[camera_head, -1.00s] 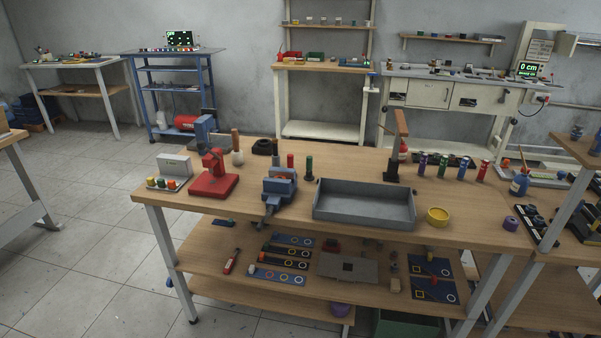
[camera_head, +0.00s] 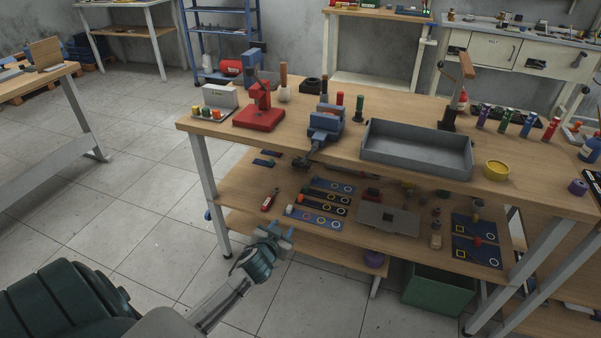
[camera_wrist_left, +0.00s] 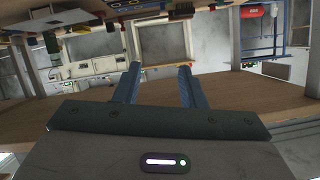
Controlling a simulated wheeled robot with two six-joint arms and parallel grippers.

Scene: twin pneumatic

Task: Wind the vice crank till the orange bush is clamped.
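The blue vice (camera_head: 326,124) stands at the front edge of the wooden bench top. Its crank (camera_head: 309,156) sticks out over the front edge. I cannot make out an orange bush between the jaws at this size. My left gripper (camera_head: 282,238) is in front of the bench, lower than the bench top and well apart from the vice. In the left wrist view its two fingers (camera_wrist_left: 158,78) are spread with nothing between them, so it is open. The vice is not clear in the left wrist view. My right gripper is not in view.
A red press (camera_head: 260,112) stands left of the vice and a grey tray (camera_head: 415,152) right of it. The lower shelf (camera_head: 240,195) holds dark strips and small parts. A green bin (camera_head: 438,290) stands below. The floor at left is open.

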